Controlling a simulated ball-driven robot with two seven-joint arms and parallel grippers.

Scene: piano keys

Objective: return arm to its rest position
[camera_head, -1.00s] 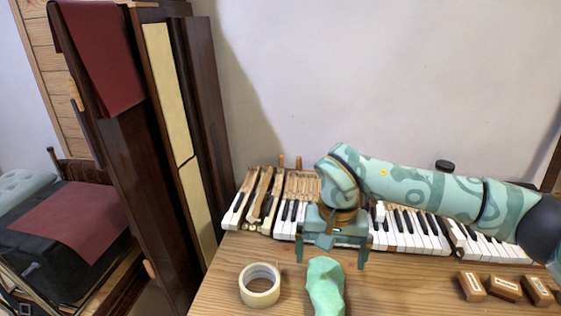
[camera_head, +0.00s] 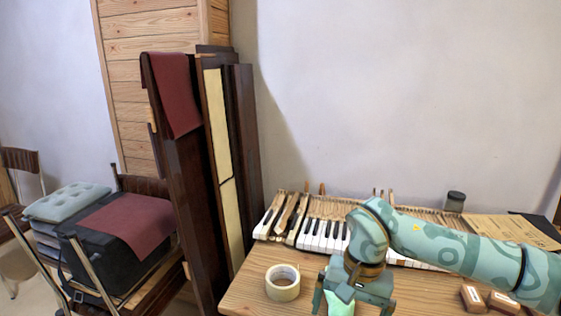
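My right arm comes in from the right, and its gripper (camera_head: 352,305) hangs over the front of the wooden table with its fingers spread wide apart. A mint-green lump (camera_head: 340,299), perhaps a cloth, shows between and below the fingers. I cannot tell how far below them it lies, and no grip on it shows. The row of piano keys (camera_head: 318,236) lies behind the gripper, and my arm hides part of it. My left gripper is out of view.
A tape roll (camera_head: 283,283) lies left of the gripper on the table (camera_head: 240,292). Small brown blocks (camera_head: 473,298) sit at the right, partly behind my arm. A dark jar (camera_head: 454,201) stands at the back. Tall dark panels (camera_head: 190,190) and a loaded chair (camera_head: 120,225) are at the left.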

